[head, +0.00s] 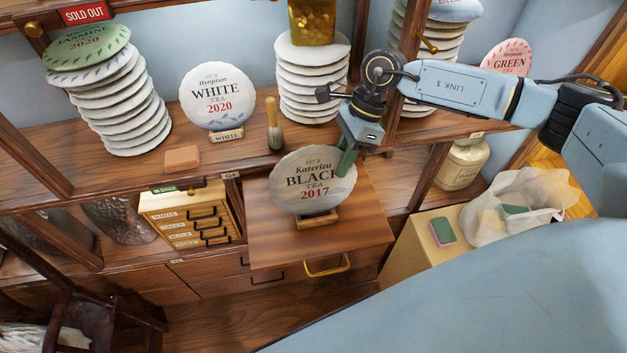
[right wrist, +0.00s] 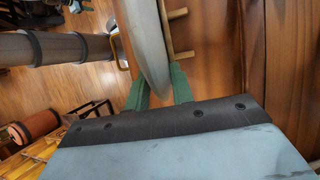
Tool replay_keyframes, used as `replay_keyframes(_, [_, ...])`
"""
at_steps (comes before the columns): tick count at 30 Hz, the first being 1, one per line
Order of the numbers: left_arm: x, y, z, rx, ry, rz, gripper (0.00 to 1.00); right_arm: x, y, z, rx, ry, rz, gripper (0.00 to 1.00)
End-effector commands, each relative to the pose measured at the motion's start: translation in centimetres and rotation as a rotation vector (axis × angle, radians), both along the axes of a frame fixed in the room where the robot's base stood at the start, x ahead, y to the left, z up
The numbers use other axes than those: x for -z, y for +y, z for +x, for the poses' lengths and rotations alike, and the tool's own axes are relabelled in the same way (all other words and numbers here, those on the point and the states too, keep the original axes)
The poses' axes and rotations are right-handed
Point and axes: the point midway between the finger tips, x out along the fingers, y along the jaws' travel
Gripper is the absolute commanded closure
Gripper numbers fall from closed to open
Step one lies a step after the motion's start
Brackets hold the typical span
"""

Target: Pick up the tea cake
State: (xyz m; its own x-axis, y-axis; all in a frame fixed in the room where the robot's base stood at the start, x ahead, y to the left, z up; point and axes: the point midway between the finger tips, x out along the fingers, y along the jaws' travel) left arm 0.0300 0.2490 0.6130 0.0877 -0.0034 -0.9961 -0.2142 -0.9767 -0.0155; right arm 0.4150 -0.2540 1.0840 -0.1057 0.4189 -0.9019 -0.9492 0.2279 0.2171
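The round pale tea cake labelled "Kazerizu BLACK TEA 2017" (head: 308,193) stands upright on a small wooden stand (head: 317,219) on a pulled-out wooden board. In the right wrist view the cake (right wrist: 152,45) is seen edge-on between the two green fingers (right wrist: 160,92). A finger lies against each face, and I see no clear gap. The cake still appears to rest on its stand. My left gripper is not in view.
The white tea cake (head: 218,95) and a brush (head: 273,125) stand behind, between stacks of cakes (head: 118,100) (head: 312,80). A small drawer cabinet (head: 190,215) is left of the board. A box (head: 410,252) with a plastic bag (head: 515,205) is at right.

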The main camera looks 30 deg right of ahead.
Motion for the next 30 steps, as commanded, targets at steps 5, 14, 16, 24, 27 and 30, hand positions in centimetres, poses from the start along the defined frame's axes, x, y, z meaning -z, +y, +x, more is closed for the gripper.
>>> replay_keyframes(5, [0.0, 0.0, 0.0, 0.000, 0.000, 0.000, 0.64, 0.0, 0.0, 0.0, 0.000, 0.000, 0.001, 1.00])
replay_keyframes(14, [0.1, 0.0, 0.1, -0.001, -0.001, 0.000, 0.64, -0.5, 0.0, 0.1, 0.000, -0.004, 0.002, 1.00])
replay_keyframes(16, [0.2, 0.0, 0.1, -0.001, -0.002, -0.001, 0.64, -1.2, 0.1, 0.2, -0.001, -0.006, 0.004, 1.00])
replay_keyframes(24, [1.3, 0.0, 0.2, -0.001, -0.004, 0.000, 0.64, -6.4, 0.0, 0.2, 0.000, -0.008, 0.002, 1.00])
replay_keyframes(27, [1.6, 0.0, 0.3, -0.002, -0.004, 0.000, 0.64, -8.1, 0.0, 0.1, -0.001, -0.008, 0.001, 1.00])
replay_keyframes(30, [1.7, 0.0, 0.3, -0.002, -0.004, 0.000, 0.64, -9.3, 0.0, 0.1, 0.000, -0.006, 0.003, 1.00])
